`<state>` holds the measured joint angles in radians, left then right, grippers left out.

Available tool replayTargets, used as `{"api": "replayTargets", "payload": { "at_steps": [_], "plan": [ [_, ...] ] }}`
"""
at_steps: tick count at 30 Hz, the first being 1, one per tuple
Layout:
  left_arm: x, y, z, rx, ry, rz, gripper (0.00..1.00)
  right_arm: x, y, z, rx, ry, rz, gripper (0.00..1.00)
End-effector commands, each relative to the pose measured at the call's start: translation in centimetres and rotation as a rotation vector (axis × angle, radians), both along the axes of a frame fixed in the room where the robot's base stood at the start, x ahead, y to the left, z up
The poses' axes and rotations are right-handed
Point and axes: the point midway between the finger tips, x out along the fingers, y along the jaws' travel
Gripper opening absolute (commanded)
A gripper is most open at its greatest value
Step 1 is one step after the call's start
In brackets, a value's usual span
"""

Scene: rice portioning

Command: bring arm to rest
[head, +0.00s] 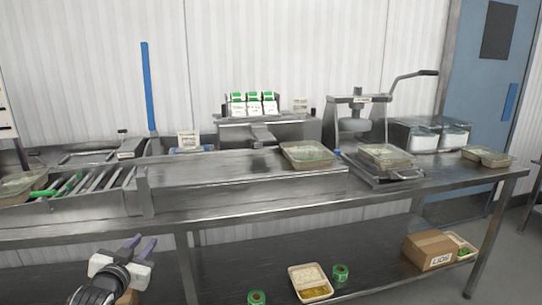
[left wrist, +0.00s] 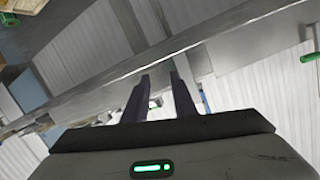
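My left gripper (head: 140,244) is at the lower left in the head view, in front of the steel table (head: 250,207) and below its top. Its two dark fingers stand apart with nothing between them. In the left wrist view the same fingers (left wrist: 158,88) point toward the table edge, with a gap between them. They touch no object that I can see. My right gripper is not in either view.
On the table are a roller conveyor (head: 95,185), a tray (head: 307,154), a lever press (head: 356,125) and lidded tubs (head: 453,137). The lower shelf (head: 375,262) holds a cardboard box (head: 428,250), a food tray (head: 310,283) and green rolls (head: 340,272).

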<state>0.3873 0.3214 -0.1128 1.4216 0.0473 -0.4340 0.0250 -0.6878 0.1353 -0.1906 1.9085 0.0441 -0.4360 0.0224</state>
Motion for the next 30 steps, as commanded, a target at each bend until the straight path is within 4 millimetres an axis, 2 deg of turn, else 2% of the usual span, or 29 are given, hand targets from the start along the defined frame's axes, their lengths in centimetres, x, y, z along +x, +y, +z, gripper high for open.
{"api": "replayTargets", "payload": {
  "at_steps": [1, 5, 8, 9, 11, 12, 14, 15, 18, 22, 25, 30],
  "plan": [
    [-1.5, -1.0, -2.5, -0.006, 0.033, -0.014, 0.25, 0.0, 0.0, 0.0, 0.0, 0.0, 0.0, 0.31],
    [-6.2, -3.9, -8.8, -0.03, 0.123, -0.052, 0.25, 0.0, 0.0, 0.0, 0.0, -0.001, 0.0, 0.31],
    [-11.0, -6.5, -13.9, -0.059, 0.204, -0.083, 0.25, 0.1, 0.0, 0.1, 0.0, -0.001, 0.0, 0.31],
    [-13.2, -7.5, -15.8, -0.072, 0.238, -0.095, 0.25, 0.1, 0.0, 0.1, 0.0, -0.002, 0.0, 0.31],
    [-16.7, -9.1, -18.3, -0.095, 0.289, -0.11, 0.25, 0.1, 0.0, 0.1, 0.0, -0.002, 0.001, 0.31],
    [-19.1, -10.1, -19.9, -0.111, 0.323, -0.119, 0.25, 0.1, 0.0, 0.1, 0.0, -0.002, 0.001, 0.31],
    [-22.9, -11.5, -22.0, -0.138, 0.375, -0.13, 0.25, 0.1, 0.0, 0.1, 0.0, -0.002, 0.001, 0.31],
    [-25.5, -12.4, -23.2, -0.156, 0.408, -0.136, 0.25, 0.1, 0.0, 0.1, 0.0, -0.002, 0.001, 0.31],
    [-31.5, -14.5, -25.4, -0.201, 0.488, -0.147, 0.25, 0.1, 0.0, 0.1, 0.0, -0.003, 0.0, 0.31],
    [-37.5, -16.2, -26.8, -0.247, 0.564, -0.148, 0.25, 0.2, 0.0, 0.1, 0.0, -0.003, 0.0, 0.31],
    [-40.1, -17.0, -27.1, -0.269, 0.598, -0.147, 0.25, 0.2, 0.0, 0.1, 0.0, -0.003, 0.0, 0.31],
    [-41.3, -17.3, -27.2, -0.278, 0.613, -0.146, 0.25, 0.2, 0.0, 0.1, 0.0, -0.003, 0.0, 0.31]
  ]
}}
